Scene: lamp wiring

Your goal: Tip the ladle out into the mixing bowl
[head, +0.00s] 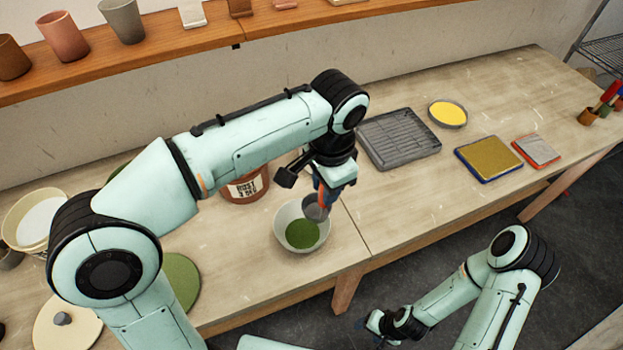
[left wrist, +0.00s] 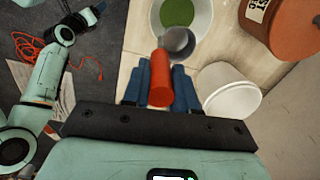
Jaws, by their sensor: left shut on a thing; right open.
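The mixing bowl (head: 283,242) is pale and stands near the front edge of the table, with green material in the bottom. It also shows at the top of the left wrist view (left wrist: 208,28). My left gripper (head: 325,188) is shut on the red handle of the ladle (left wrist: 160,80). The ladle's grey cup (head: 315,208) is over the far right part of the bowl, at its rim. I cannot tell whether anything is in the cup or how far it is tilted. My right gripper (head: 380,326) is open and empty, low in front of the table, away from the bowl.
A labelled terracotta jar (head: 246,188) stands behind the bowl, partly hidden by my left arm. A white tub (left wrist: 228,92) shows beside it in the left wrist view. A grey ribbed tray (head: 400,138), a yellow-filled dish (head: 448,114) and two pads lie right. Table right of the bowl is clear.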

